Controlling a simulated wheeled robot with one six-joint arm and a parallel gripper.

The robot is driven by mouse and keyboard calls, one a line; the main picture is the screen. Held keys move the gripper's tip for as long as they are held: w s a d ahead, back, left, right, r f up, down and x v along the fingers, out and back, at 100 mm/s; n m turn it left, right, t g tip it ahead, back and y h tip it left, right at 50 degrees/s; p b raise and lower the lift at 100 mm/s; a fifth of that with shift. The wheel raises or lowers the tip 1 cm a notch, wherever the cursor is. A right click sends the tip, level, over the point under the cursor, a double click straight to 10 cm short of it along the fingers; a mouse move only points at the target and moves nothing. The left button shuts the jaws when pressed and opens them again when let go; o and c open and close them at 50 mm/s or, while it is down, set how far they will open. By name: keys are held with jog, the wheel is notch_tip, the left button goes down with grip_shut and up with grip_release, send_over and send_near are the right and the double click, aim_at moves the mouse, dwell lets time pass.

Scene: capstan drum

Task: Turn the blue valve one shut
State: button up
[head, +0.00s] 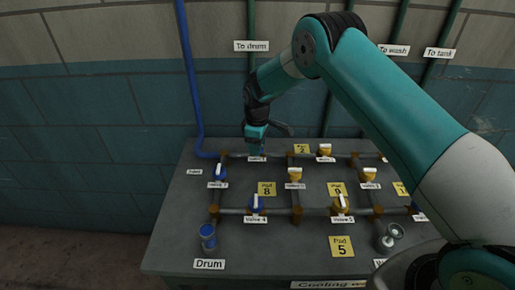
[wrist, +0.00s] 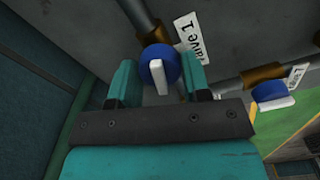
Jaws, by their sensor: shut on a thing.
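Blue valve one sits on the pipework at the back left of the grey bench. In the wrist view it is a round blue knob (wrist: 153,53) with a white lever, beside its "Valve 1" label (wrist: 190,38). My gripper (wrist: 158,88) is shut on it, one teal finger on each side. The lever points toward the gripper's base in that view; how it lies to its pipe is hard to tell. In the head view my gripper (head: 256,149) comes down from above and hides most of the valve; its label shows just below.
Another blue valve (head: 219,173) stands close by at the left; it also shows in the wrist view (wrist: 270,95). Blue valve 4 (head: 256,204) and several yellow valves share the bench (head: 290,262). A blue upright pipe (head: 190,90) rises at the left.

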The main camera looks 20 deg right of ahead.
jog(key=m+b, duration=0.2)
jog(key=m, duration=0.1)
jog(key=shift+m, duration=0.4)
jog(key=m+b, duration=0.1)
jog(key=m, duration=0.2)
jog(key=shift+m, duration=0.3)
jog(key=m+b, duration=0.1)
jog(key=m, duration=0.2)
jog(key=shift+m, duration=0.3)
jog(key=shift+w+r+m+b, duration=0.15)
jog(key=shift+m+b, duration=0.2)
jog(key=shift+m, duration=1.45)
jog(key=o, duration=0.9)
